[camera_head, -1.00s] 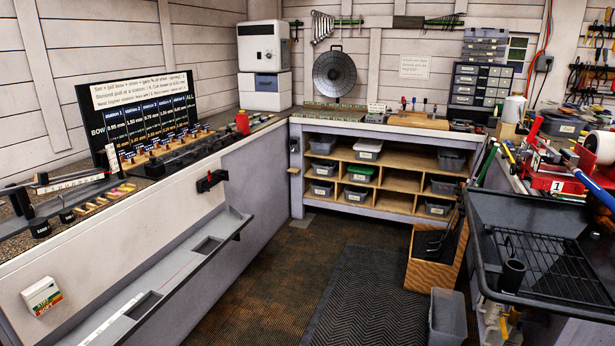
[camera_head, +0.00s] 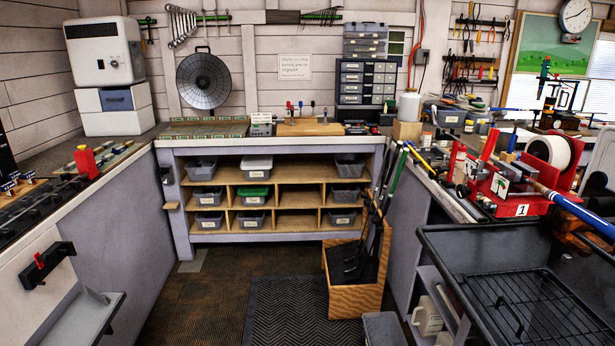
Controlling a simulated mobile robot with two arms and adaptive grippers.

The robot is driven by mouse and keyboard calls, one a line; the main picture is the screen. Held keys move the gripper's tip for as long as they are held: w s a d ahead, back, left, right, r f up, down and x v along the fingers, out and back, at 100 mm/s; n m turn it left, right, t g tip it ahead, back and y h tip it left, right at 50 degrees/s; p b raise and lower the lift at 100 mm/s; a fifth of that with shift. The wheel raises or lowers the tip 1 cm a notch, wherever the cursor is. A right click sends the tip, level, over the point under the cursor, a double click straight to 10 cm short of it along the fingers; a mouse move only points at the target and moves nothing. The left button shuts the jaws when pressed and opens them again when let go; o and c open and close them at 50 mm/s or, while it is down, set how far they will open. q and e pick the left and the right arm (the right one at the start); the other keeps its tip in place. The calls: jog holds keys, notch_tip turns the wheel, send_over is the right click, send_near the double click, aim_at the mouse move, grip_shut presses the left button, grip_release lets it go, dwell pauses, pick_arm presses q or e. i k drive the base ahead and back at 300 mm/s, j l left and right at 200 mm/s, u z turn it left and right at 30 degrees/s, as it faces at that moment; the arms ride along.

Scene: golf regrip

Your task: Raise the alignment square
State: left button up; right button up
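I cannot pick out an alignment square for certain in the head view. The right bench carries a red clamp stand (camera_head: 500,190) with a white "1" label. A blue shaft (camera_head: 578,208) runs from it toward the right edge. A white tape roll (camera_head: 549,151) stands behind the stand. Neither of my grippers is in view.
A black tray with a wire grid (camera_head: 438,238) fills the lower right. A wooden box of clubs (camera_head: 356,300) and a grey bin (camera_head: 384,329) stand on the floor. A shelved bench (camera_head: 300,146) is at the back. The dark floor mat (camera_head: 285,312) is clear.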

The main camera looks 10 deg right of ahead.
aim_at(420, 160)
jog(key=i+j+z, duration=0.1)
jog(key=i+z, duration=0.3)
jog(key=i+j+z, duration=0.2)
jog(key=z, duration=0.2)
jog(key=i+j+z, duration=0.4)
jog(key=k+l, duration=0.05)
jog(key=l, duration=0.05)
